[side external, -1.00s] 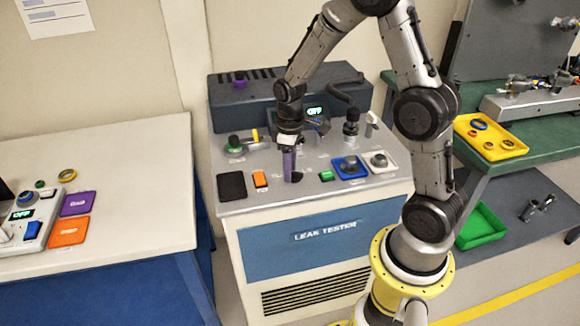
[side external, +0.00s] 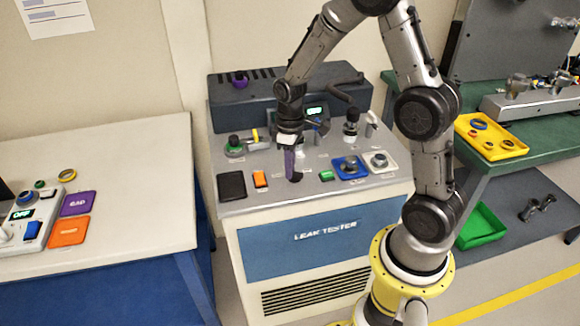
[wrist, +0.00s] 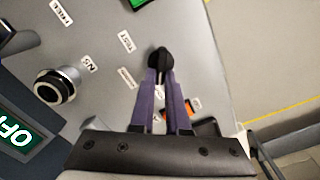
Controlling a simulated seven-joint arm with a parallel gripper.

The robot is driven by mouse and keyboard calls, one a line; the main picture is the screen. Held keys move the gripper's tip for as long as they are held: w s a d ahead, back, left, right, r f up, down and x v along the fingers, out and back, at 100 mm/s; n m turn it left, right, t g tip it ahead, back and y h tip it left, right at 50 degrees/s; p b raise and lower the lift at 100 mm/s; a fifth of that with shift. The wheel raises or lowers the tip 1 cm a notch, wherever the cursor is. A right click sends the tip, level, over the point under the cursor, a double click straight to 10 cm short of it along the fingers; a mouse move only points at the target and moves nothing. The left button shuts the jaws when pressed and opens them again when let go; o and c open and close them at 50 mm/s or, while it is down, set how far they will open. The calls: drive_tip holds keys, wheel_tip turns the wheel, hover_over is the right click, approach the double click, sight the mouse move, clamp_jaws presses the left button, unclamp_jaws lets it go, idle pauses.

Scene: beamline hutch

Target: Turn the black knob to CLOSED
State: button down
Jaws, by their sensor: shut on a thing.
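The black knob (side external: 295,177) sits on the grey top of the leak tester, near its front middle. It also shows in the wrist view (wrist: 160,59), a rounded black body at the fingertips. My gripper (side external: 291,171) points down with its purple fingers closed on the knob. In the wrist view the gripper (wrist: 160,76) has a finger on each side of the knob's near part. Small white labels (wrist: 127,78) lie beside the knob, but I cannot read the word CLOSED or tell which mark the knob points at.
A black pad (side external: 231,185) and an orange block (side external: 260,179) lie left of the knob. A green block (side external: 326,176), a blue-framed knob (side external: 350,168) and a white-framed one (side external: 380,161) stand to the right. A display reading OFF (wrist: 15,135) is behind.

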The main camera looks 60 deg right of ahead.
drive_tip(key=m, duration=0.6)
drive_tip(key=shift+d, duration=0.35)
drive_tip(key=m, duration=0.5)
drive_tip(key=shift+s+d, duration=0.15)
drive_tip(key=shift+d, duration=0.1)
drive_tip(key=shift+r, duration=0.1)
drive_tip(key=c, duration=0.9)
unclamp_jaws()
wheel_tip(320, 180, up, 14)
